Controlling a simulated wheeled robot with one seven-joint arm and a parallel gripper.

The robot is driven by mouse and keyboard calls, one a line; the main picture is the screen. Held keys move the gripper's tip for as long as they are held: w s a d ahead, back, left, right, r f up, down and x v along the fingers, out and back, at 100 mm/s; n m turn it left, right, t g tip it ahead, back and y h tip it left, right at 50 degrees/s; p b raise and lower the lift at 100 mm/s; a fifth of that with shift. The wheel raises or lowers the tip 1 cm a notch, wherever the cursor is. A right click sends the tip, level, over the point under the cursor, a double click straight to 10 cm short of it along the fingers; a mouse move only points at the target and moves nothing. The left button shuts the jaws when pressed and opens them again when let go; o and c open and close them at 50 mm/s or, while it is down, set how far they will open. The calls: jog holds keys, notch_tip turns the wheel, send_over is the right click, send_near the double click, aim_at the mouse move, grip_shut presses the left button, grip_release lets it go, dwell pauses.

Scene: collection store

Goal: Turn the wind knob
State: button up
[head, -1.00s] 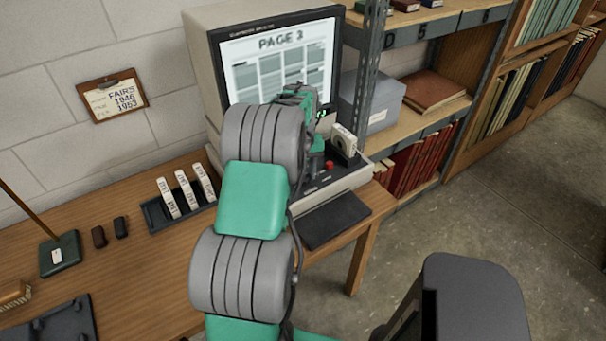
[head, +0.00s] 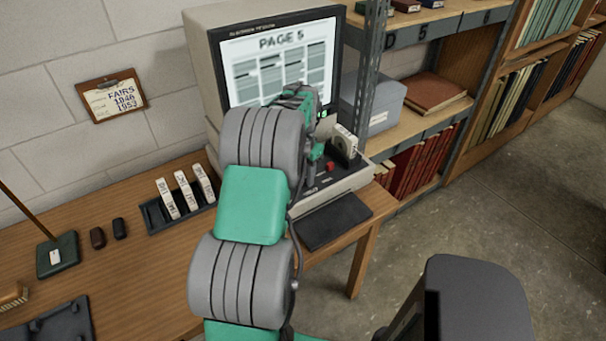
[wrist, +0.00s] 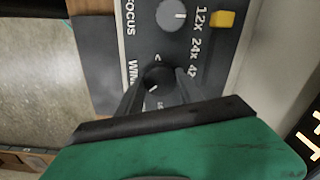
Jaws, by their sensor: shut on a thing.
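The wind knob (wrist: 155,77) is a dark round knob with a pale pointer line, beside the partly hidden label "WIN" in the wrist view. My gripper (wrist: 157,88) is shut on it, one finger on each side. The microfilm reader's screen (head: 280,65) shows "PAGE 5" above a blurred page in the head view. A grey focus knob (wrist: 172,15) sits beyond the wind knob on the same panel. In the head view my arm hides the wind knob.
A white film box (head: 345,142) stands on the reader's right side, close to my wrist. A rack of film boxes (head: 167,216) and a clipboard (head: 111,97) are to the left. Metal shelving (head: 372,75) rises close on the right.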

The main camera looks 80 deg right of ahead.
aim_at(304, 177)
jog(key=shift+d+r+m, duration=0.1)
jog(key=shift+d+m, duration=0.05)
jog(key=shift+m, duration=0.95)
jog(key=o, duration=1.1)
jog(key=shift+s, duration=0.15)
jog(key=shift+o, duration=1.4)
notch_tip(304, 177, up, 8)
jog(key=shift+f+b, duration=0.2)
jog(key=shift+b, duration=0.3)
